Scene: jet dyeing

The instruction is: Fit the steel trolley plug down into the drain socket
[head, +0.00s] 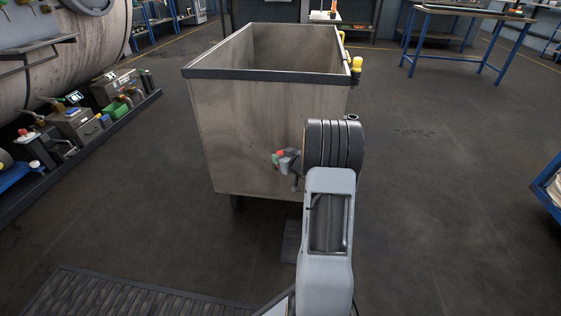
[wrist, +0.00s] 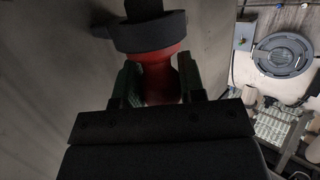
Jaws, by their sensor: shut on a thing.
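My gripper (wrist: 159,70) is shut on a red waisted piece with a wide dark collar and a dark stub beyond it, seemingly the plug (wrist: 155,38). The green-padded fingers press on its red part from both sides. In the head view my gripper (head: 284,163) is low beside the front wall of the steel trolley (head: 245,130), with a bit of red showing at its tip. Whether it touches the wall is unclear. The trolley is an open, worn grey tub with a dark rim. I cannot make out the drain socket in either view.
A large drum (head: 60,50) and a low rack of tools (head: 90,115) stand at left. A blue-legged table (head: 470,12) is at the back right. Floor right of the trolley is clear.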

